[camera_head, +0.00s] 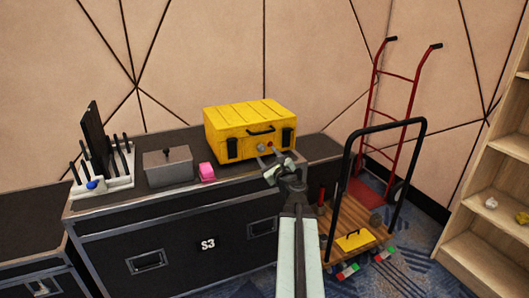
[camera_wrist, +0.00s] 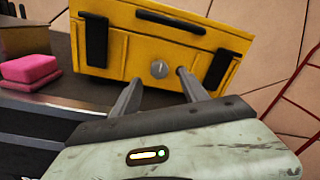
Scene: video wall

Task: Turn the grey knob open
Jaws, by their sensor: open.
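The grey knob (camera_wrist: 159,69) is a small round knob on the front face of the yellow case (camera_wrist: 120,45), below its black handle and between two black latches. In the head view the yellow case (camera_head: 245,118) stands on a black road case, and the knob (camera_head: 261,148) shows low on its front. My gripper (camera_wrist: 157,78) is open and empty. In the wrist view its two fingers point at the case front, and the knob appears between the fingertips. I cannot tell whether either finger touches it. In the head view my gripper (camera_head: 270,161) is just in front of the case.
A pink block (camera_head: 207,172) and a grey box (camera_head: 168,166) sit left of the yellow case. A white rack (camera_head: 110,184) with dark upright items stands further left. A flat cart (camera_head: 350,222) and a red hand truck (camera_head: 398,115) are to the right, beside a wooden shelf (camera_head: 492,165).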

